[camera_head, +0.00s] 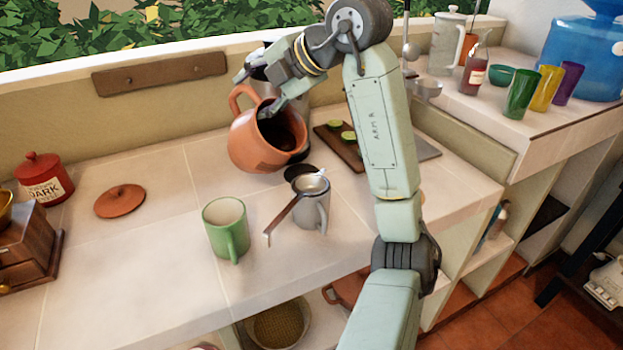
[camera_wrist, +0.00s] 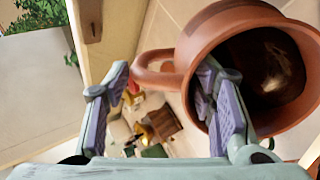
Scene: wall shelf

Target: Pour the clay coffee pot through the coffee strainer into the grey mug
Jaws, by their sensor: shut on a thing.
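The clay coffee pot (camera_head: 247,143) is held above the counter, tilted with its dark mouth towards the right. Its handle (camera_wrist: 152,74) runs between the fingers of my gripper (camera_wrist: 165,98) in the wrist view, and one finger overlaps the pot's rim. My gripper (camera_head: 268,98) is shut on the pot. The grey mug (camera_head: 313,213) stands upright on the counter, below and to the right of the pot. The coffee strainer (camera_head: 312,183) rests across the mug's top, its handle (camera_head: 283,217) pointing lower left. No stream of coffee shows.
A green mug (camera_head: 226,230) stands left of the grey mug near the front edge. A clay lid (camera_head: 120,201), red jar (camera_head: 44,180) and grinder (camera_head: 22,245) are at the left. A wooden board (camera_head: 340,143) lies behind. Coloured glasses (camera_head: 521,94) stand at the right.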

